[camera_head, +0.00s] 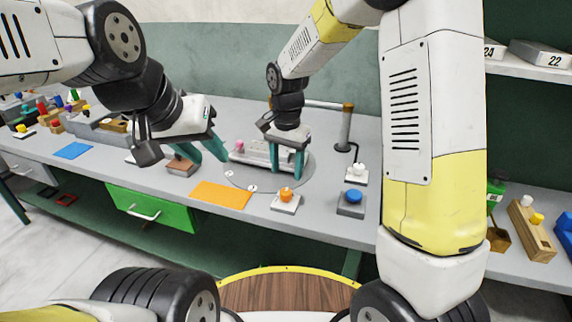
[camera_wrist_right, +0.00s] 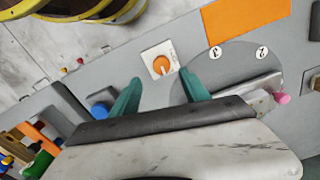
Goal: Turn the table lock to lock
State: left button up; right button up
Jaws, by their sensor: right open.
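An orange knob on a white square plate (camera_head: 285,198), which looks like the table lock, sits at the bench's front edge. In the right wrist view the orange knob (camera_wrist_right: 161,64) shows just beyond the gap between my right fingertips, with small marks beside it too small to read. My right gripper (camera_head: 287,172) is open and empty, pointing down behind the knob, over the round turntable (camera_head: 237,178); it also shows in the right wrist view (camera_wrist_right: 160,78). My left gripper (camera_head: 204,153) has its teal fingers apart, left of the turntable, with nothing visible between them.
A grey fixture with a pink knob (camera_head: 239,146) stands on the turntable, close to my right fingers. A blue button (camera_head: 351,198) and a white knob (camera_head: 358,169) are right of the orange knob. An orange mat (camera_head: 221,195) lies left of it. A post (camera_head: 346,125) stands behind.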

aim_at(286, 191)
jog(key=shift+w+a+f, duration=0.15)
jog(key=shift+w+f, duration=0.05)
jog(key=shift+f, duration=0.2)
notch_tip(286, 191, down, 7)
jog(key=shift+f, duration=0.15)
grip_shut()
